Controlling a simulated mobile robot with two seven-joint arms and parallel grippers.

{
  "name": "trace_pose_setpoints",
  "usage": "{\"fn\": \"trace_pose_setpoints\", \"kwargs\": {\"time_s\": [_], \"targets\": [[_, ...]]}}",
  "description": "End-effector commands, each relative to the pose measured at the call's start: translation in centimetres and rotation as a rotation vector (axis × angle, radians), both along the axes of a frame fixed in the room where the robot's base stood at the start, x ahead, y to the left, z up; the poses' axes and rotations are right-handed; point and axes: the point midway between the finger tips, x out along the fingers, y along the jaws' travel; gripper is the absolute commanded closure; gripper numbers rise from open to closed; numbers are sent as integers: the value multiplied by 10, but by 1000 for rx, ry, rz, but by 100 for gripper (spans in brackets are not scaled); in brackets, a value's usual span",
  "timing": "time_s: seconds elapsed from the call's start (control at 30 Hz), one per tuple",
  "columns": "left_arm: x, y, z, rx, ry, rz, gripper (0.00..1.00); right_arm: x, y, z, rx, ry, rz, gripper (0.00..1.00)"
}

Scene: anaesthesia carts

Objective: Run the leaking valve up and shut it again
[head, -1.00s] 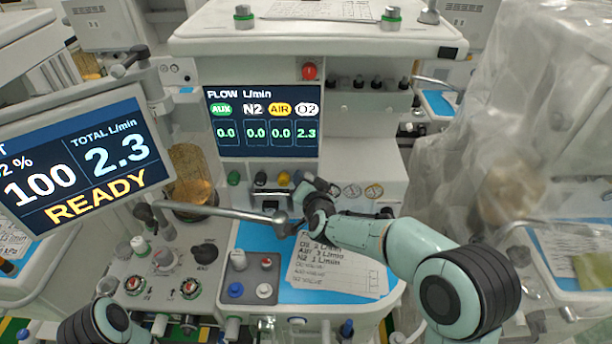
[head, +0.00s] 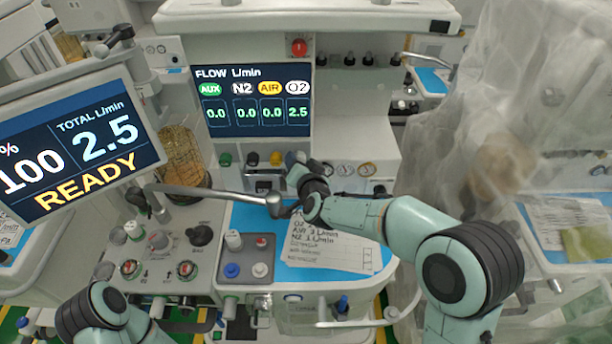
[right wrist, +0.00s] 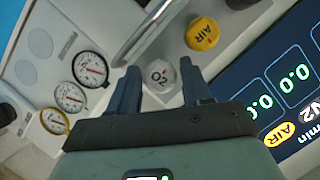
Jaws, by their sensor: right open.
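The flow display (head: 252,100) reads 2.5 under O2 and 0.0 under AUX, N2 and AIR. Below it is a row of valve knobs: green (head: 225,159), black (head: 252,159) and yellow AIR (head: 276,158). The white O2 knob (right wrist: 160,77) shows in the right wrist view, in the gap between my open right fingers; no contact can be made out. My right gripper (head: 297,172) is at the right end of the row in the head view and hides most of the O2 knob. My left gripper is out of the picture; only my left arm shows.
A tilted monitor (head: 75,150) reads total 2.5 L/min, 100 % and READY. A note sheet (head: 330,245) lies on the blue work surface. Round gauges (right wrist: 90,69) are beside the knobs. A plastic-draped cart stands right.

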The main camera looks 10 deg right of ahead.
Motion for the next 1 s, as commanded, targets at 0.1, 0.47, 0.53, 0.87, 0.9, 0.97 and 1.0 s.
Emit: {"fn": "trace_pose_setpoints", "kwargs": {"time_s": [0.1,0.47,0.53,0.87,0.9,0.97,1.0], "targets": [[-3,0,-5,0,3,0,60,-25,-1,8,3,-2,2,52],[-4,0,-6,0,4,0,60,-95,-3,31,1,-3,2,52],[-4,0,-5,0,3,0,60,-102,-4,34,1,-2,1,52],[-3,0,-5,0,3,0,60,-112,-4,36,-2,-1,1,52],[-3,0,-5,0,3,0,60,-112,-4,36,-2,-1,1,52],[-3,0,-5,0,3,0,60,-112,-4,36,-2,-1,1,52],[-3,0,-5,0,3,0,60,-112,-4,36,-2,-1,1,52]]}}
